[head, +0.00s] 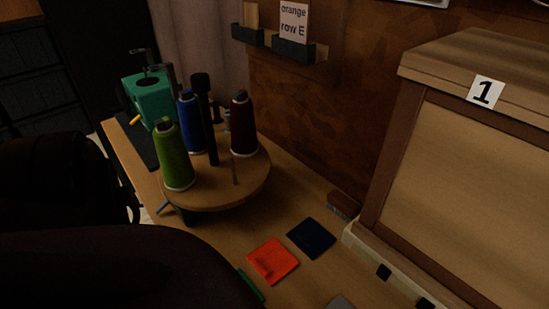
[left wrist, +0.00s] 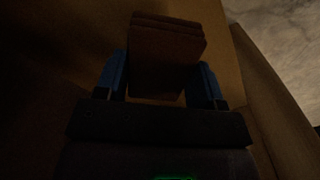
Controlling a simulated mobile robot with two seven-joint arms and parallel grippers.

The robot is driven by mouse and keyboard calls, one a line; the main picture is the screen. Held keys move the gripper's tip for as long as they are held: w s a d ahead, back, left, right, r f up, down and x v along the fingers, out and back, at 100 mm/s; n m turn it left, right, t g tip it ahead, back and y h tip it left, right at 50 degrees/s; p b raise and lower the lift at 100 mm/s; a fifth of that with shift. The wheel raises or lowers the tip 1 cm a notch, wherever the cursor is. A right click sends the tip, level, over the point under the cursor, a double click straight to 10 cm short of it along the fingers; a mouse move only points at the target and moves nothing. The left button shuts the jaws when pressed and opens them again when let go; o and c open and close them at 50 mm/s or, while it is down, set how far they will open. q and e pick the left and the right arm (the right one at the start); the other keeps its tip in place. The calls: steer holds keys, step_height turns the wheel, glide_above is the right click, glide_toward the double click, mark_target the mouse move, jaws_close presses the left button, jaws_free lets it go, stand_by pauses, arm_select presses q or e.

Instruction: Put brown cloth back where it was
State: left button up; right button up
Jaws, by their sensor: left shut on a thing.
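In the left wrist view my left gripper (left wrist: 165,85) has its two blue fingers on either side of a brown folded cloth (left wrist: 167,60). The cloth looks like a flat, layered stack and stands out past the fingertips. A tan panel-like surface lies behind it, and the picture is too dark to tell whether they touch. In the head view the left gripper and the brown cloth do not show; a large dark arm shape covers the lower left. My right gripper is in neither view.
A round stand (head: 228,190) holds green (head: 174,158), blue (head: 190,122) and dark red (head: 243,125) thread cones. An orange cloth (head: 273,261) and a navy cloth (head: 311,238) lie flat on the table. A wooden box (head: 470,170) labelled 1 stands right. A brush (head: 343,205) lies beside it.

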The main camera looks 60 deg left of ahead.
arm_select(q)
step_height(320, 180, down, 3)
steer(key=shift+s+f+b, duration=0.1)
steer(key=shift+s+b, duration=0.05)
steer(key=shift+b, duration=0.55)
steer(key=shift+f, duration=0.3)
steer(key=shift+w+r, duration=0.2)
steer(key=shift+w, duration=0.05)
steer(key=shift+f, duration=0.2)
steer(key=o, duration=0.9)
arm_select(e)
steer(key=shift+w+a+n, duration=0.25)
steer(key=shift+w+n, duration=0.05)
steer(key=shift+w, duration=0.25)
